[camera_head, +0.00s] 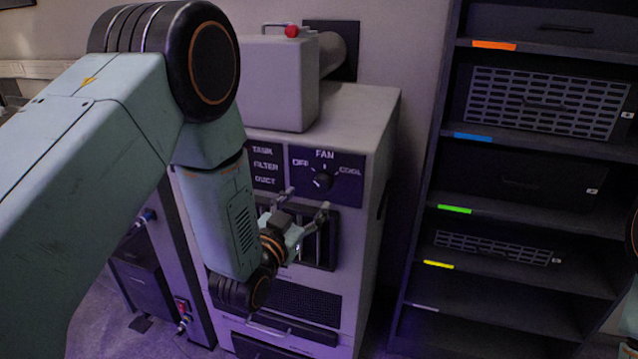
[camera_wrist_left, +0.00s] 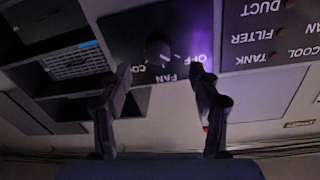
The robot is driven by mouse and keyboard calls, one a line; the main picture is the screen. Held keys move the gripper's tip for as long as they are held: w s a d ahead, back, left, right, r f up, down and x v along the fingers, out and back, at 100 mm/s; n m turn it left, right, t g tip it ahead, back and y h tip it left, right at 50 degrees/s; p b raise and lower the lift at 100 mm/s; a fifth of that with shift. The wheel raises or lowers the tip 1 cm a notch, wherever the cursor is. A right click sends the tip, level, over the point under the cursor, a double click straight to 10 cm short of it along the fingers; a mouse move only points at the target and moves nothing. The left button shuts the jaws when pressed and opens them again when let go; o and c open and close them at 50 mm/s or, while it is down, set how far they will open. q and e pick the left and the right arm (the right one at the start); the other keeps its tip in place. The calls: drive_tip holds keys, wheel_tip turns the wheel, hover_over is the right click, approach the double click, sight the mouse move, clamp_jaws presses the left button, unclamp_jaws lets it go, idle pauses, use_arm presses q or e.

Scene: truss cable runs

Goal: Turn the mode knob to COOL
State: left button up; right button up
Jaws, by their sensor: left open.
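The mode knob (camera_head: 323,180) is a small dark round dial on the dark FAN panel (camera_head: 340,189) of a grey cabinet. OFF is printed at its upper left and COOL at its upper right. In the left wrist view the knob (camera_wrist_left: 157,47) appears upside down with a pale mark on it; I cannot tell firmly which label it points at. My left gripper (camera_head: 307,199) is open and empty, just in front of and below the knob. In the left wrist view its fingertips (camera_wrist_left: 161,72) are spread to either side of the knob, apart from it. My right gripper is out of view.
A grey box (camera_head: 275,85) with a red ball-topped lever (camera_head: 291,31) stands on the cabinet (camera_head: 375,125). A dark shelf rack (camera_head: 475,135) with coloured tags stands to the right.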

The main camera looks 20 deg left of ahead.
sight(320, 187)
use_arm(q)
drive_tip(key=w, duration=0.6)
drive_tip(key=shift+w+d, duration=0.25)
drive_tip(key=shift+d, duration=0.15)
drive_tip(key=c, duration=1.2)
